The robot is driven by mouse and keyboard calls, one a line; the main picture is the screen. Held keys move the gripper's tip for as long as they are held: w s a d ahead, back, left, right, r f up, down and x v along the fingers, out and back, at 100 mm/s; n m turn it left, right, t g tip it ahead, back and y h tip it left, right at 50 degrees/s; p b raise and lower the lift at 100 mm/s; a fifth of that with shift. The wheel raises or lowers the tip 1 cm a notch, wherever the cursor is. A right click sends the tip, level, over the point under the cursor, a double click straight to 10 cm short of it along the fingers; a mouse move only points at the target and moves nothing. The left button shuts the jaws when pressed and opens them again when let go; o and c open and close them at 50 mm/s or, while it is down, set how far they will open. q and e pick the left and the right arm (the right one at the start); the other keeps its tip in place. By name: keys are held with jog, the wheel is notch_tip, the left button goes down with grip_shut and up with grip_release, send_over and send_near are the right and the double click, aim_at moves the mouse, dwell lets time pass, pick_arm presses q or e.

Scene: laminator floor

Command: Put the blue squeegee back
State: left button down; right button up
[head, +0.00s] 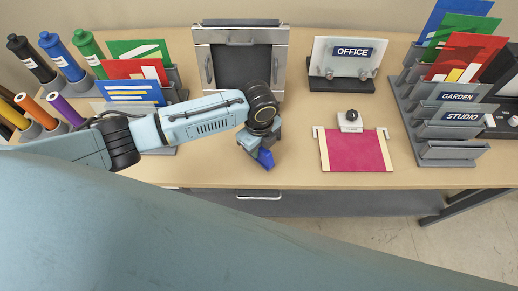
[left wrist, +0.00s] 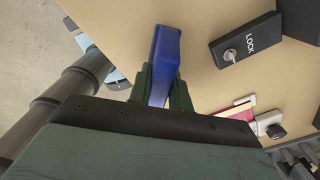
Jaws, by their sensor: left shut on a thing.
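The blue squeegee (head: 265,158) is in my left gripper (head: 259,148), just above or at the front part of the table; I cannot tell if it touches. In the left wrist view the blue squeegee (left wrist: 163,55) sits between the two dark green fingers of my left gripper (left wrist: 160,80), which are shut on it. Its far end points away from the gripper over the bare tabletop. Much of it is hidden by the gripper in the head view. My right gripper is not in view. No place for the squeegee can be made out with certainty.
A red sheet (head: 357,152) between pale rails lies right of the gripper. Behind stand a grey-framed black panel (head: 240,68) and an OFFICE stand (head: 345,60). A LOCK box (left wrist: 245,42) is close by. Racks and coloured tubes (head: 62,60) fill the left, the GARDEN/STUDIO rack (head: 450,118) the right.

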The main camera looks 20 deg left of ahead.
pick_arm(q)
jog(key=shift+f, duration=0.9)
jog(key=shift+f, duration=0.1)
jog(key=c, duration=1.3)
grip_release()
notch_tip(320, 180, up, 12)
jog(key=shift+r, duration=0.15)
